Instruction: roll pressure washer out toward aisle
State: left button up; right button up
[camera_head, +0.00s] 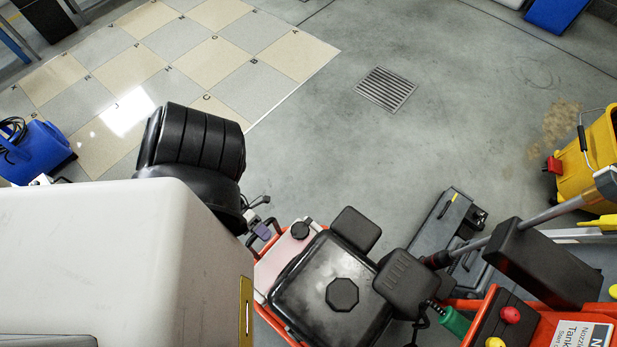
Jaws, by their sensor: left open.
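The pressure washer (322,300) stands at the bottom middle of the head view. It has a black top with a faceted cap, black blocks beside it and an orange tube frame. An orange panel with a white label (582,335) and coloured nozzles is at the lower right. A grey lance with a dark grip slants across it. My left arm comes in from the left. My left gripper (267,212) shows small beside the black arm part, open and close to the washer's left side. Contact cannot be told. My right gripper is not in view.
Grey floor beyond the washer is clear, with a drain grate (385,89) set in it. A yellow bucket (592,165) stands at right. A dark case (440,232) lies behind the washer. A blue machine (38,150) stands at left by checkered flooring (190,55).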

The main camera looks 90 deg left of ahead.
pick_arm(q)
jog(key=shift+s, duration=0.15)
jog(key=v, duration=1.3)
jog(key=shift+s+a+r+b, duration=0.2)
jog(key=shift+a+b, duration=0.1)
jog(key=shift+b, duration=0.05)
